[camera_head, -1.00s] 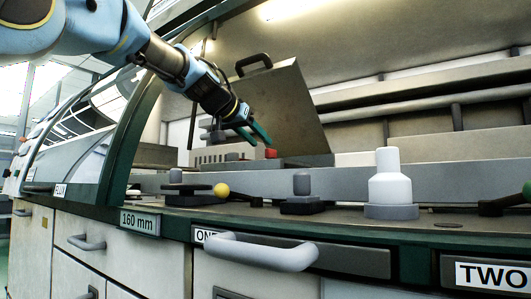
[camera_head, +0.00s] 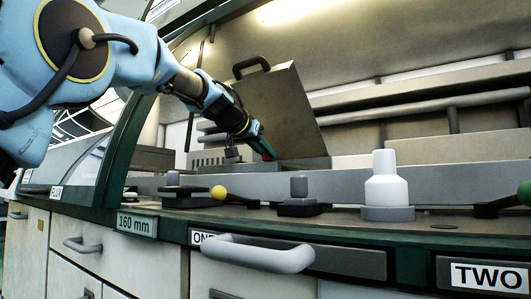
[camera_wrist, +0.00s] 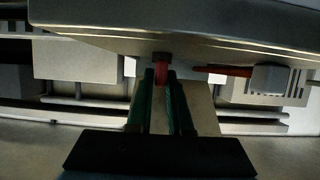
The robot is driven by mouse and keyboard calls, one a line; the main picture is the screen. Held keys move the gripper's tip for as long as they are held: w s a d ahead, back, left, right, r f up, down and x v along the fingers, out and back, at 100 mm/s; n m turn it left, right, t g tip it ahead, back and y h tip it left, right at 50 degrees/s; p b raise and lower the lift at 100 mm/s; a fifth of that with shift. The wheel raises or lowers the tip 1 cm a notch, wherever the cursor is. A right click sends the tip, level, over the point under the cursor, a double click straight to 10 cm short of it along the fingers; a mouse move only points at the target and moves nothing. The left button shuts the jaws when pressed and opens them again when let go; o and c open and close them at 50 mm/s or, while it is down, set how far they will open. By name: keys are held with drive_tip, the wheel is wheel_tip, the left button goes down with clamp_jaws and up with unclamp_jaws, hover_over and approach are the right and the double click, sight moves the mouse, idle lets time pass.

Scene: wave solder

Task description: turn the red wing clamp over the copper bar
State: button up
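The red wing clamp (camera_wrist: 161,72) shows as a small upright red piece between my fingertips in the wrist view. In the head view its red part (camera_head: 269,154) shows beside the green fingers, at the foot of the tilted grey plate. My gripper (camera_head: 262,148) reaches down to it from the upper left. In the wrist view the two green fingers (camera_wrist: 162,84) flank the red piece closely, with no clear gap, and look shut on it. A reddish-brown bar (camera_wrist: 222,70), likely the copper bar, lies to the right of the fingertips, apart from the red piece. My fingers hide part of the clamp.
The tilted grey plate (camera_head: 275,110) with a black handle stands right behind my gripper. A yellow-knobbed lever (camera_head: 218,192), a grey knob (camera_head: 299,187) and a white stepped post (camera_head: 386,180) stand along the front ledge. A curved green-edged hood (camera_head: 133,120) is at the left.

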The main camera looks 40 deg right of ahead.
clamp_jaws()
